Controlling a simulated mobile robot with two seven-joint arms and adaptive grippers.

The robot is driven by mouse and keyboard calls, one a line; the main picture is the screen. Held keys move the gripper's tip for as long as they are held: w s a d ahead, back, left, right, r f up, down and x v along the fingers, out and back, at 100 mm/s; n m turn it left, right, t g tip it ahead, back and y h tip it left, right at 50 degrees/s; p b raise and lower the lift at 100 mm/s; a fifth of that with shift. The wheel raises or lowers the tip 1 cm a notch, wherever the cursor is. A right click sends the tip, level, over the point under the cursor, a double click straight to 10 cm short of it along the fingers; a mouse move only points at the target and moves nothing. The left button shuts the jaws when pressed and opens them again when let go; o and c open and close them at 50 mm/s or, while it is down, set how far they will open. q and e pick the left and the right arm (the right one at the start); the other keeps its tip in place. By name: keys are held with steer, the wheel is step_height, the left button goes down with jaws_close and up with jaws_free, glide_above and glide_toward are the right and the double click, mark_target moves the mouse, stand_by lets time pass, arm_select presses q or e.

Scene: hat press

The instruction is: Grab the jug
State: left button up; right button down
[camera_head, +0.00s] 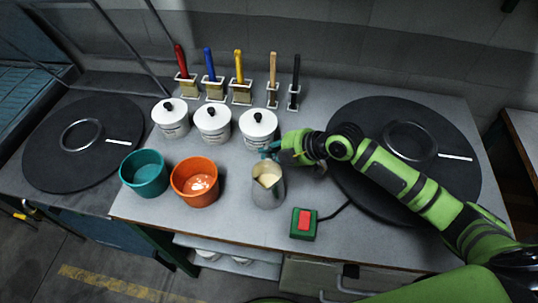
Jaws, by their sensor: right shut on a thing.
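The jug (268,190) is a small grey metal pitcher with pale cream-coloured contents, standing upright near the front middle of the table. My right gripper (270,153) reaches in from the right on a green arm and is at the jug's back rim, shut on the jug. Its fingertips are small and partly hidden behind and above the jug. My left gripper is not in view.
A teal bowl (145,174) and an orange bowl (195,182) stand left of the jug. White lidded pots (213,122) and coloured brushes (210,75) stand behind. A red-topped button box (304,223) is right. Black discs (70,160) (365,120) lie on both sides.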

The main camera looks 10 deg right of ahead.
steer(key=shift+r, duration=0.75)
steer(key=shift+r+b, duration=0.55)
steer(key=shift+r, duration=0.35)
steer(key=s+d+r+b, duration=0.3)
steer(key=s+d+r, duration=0.3)
steer(key=s, duration=0.3)
steer(key=shift+s+d+r, duration=0.15)
steer(key=shift+d+r, duration=0.25)
steer(key=shift+r, duration=0.1)
steer(key=shift+s, duration=0.2)
